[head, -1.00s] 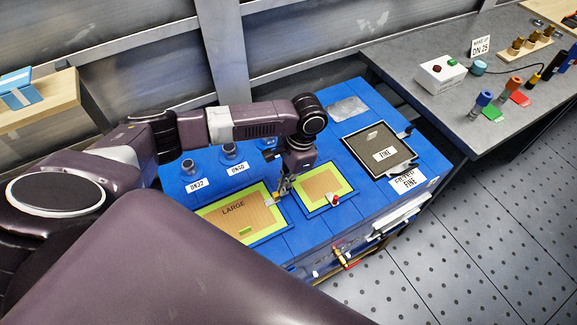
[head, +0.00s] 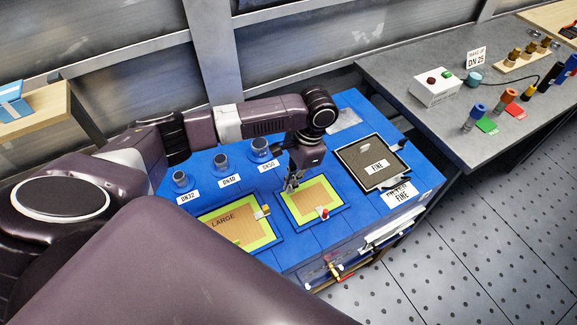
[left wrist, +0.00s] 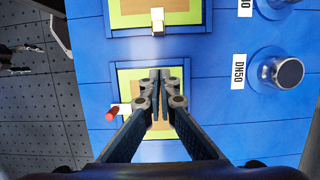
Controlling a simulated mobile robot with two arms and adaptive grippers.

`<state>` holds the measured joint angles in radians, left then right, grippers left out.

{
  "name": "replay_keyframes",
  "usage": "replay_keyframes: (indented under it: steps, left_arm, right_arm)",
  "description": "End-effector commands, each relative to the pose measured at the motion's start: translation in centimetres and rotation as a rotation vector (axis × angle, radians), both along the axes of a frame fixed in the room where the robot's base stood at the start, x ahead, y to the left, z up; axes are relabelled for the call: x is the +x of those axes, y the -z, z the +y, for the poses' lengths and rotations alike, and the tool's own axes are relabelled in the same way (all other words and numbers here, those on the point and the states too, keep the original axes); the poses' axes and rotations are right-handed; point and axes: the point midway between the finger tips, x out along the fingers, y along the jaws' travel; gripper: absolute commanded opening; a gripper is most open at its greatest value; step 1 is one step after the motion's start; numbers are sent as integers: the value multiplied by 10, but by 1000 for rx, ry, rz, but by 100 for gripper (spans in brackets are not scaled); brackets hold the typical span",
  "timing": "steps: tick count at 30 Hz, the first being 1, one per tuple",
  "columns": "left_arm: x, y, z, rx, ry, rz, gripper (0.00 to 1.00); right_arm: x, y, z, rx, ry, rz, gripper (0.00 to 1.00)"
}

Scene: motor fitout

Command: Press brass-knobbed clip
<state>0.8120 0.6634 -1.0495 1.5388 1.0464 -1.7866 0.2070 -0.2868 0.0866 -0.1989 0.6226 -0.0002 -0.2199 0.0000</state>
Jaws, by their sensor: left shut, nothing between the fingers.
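The brass-knobbed clip (head: 262,212) sits at the right edge of the green-bordered panel marked LARGE (head: 268,236). In the left wrist view the clip (left wrist: 158,21) shows near the top, its knob pale gold. My left gripper (head: 291,185) is shut and empty, over the left part of the smaller green-bordered panel (head: 335,192), apart from the clip. In the left wrist view its fingertips (left wrist: 160,76) meet over that small panel, below the clip in the picture.
A red-knobbed clip (head: 323,213) sits on the small panel's front edge. A dark tray marked FINE (head: 352,160) lies to the right. A grey bench (head: 440,120) holds several fittings.

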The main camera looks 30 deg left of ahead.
Motion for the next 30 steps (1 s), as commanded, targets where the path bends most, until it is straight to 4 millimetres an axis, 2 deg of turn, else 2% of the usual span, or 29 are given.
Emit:
replay_keyframes:
  steps: [6, 11, 18, 30]
  left_arm:
    - [9, -36, -5, -2, 0, -3, 0]
    - [12, -51, -7, -2, 1, -2, 0]
    - [12, -55, -7, -1, 1, -1, 0]
    - [12, -55, -7, 0, 0, -1, 0]
  right_arm:
    - [-20, 11, 6, 6, 1, 25, 81]
    - [-24, 13, 9, 10, 3, 31, 81]
    - [-12, 13, 10, 11, 2, 14, 81]
    - [-11, 12, 5, 6, 0, 12, 81]
